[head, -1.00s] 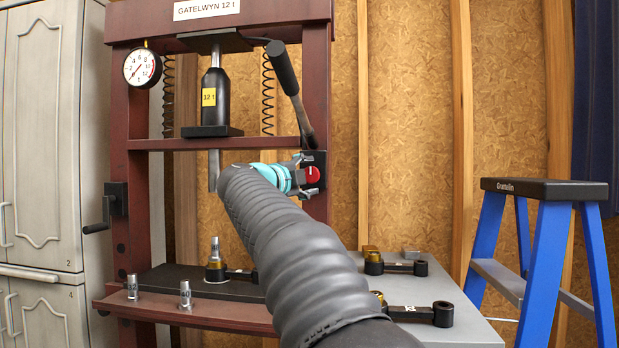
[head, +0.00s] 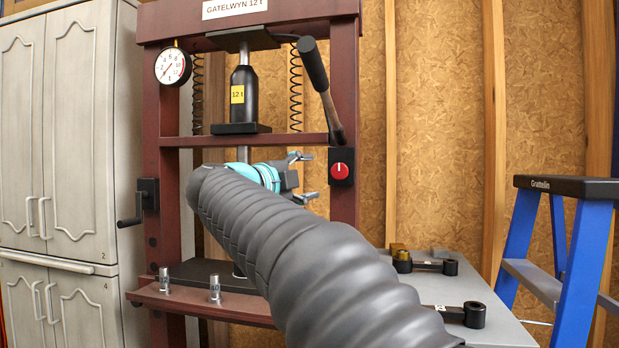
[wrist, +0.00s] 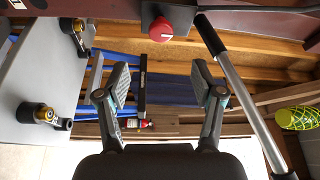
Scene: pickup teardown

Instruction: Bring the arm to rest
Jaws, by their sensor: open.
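My arm reaches up from the bottom of the head view toward the red press. My gripper (head: 306,177) is in front of the press frame (head: 345,215), just left of and below the red knob (head: 340,168). In the wrist view my gripper (wrist: 160,90) has its two fingers wide apart with nothing between the pads. The red knob (wrist: 161,30) shows beyond the fingertips there, apart from them. The pump lever (wrist: 240,90) runs close past the right finger.
A grey table (head: 498,330) with black link parts (head: 433,265) stands right of the arm. A blue step ladder (head: 575,250) is farther right. Grey cabinets (head: 70,130) stand at left. Two small sockets (head: 215,290) sit on the press's front ledge.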

